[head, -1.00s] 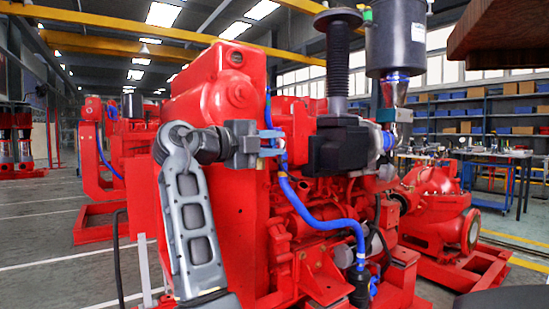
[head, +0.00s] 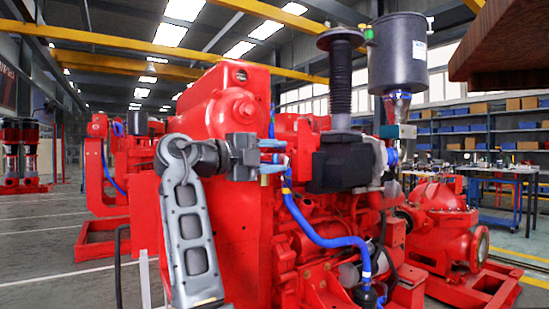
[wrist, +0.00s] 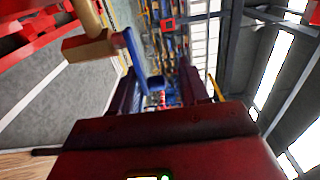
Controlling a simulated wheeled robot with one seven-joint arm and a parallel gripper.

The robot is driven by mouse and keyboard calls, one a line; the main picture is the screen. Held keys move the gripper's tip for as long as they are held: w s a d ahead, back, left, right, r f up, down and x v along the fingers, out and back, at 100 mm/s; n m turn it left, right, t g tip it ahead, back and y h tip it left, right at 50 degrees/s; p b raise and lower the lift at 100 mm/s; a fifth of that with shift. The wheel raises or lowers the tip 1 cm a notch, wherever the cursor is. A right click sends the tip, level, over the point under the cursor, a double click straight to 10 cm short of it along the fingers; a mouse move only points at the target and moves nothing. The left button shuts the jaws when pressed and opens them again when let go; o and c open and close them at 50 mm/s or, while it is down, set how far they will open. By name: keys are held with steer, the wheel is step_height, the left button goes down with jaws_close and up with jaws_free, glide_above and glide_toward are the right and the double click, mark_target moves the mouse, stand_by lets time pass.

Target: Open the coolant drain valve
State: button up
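In the wrist view a valve with a brass-coloured body (wrist: 90,45) and a blue lever handle (wrist: 133,55) shows at upper left. The lever's bent end lies close to the left finger, at the opening between my fingers. I cannot tell whether they touch. My gripper (wrist: 162,82) has its two dark fingers apart, with background showing between them. In the head view my gripper (head: 271,156) points right, in front of the red diesel engine (head: 240,215), with its bluish fingers apart. The valve cannot be made out clearly there.
A blue hose (head: 320,238) runs down the engine near my gripper. A black box-shaped part (head: 340,168) and a dark canister (head: 398,55) stand to the right. A red pump (head: 440,225) is beyond. Open grey floor (head: 50,265) lies at left.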

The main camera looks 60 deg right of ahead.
steer(key=shift+f, duration=0.15)
steer(key=v, duration=0.7)
steer(key=shift+w+a, duration=0.25)
steer(key=shift+a, duration=0.1)
steer(key=shift+a, duration=0.1)
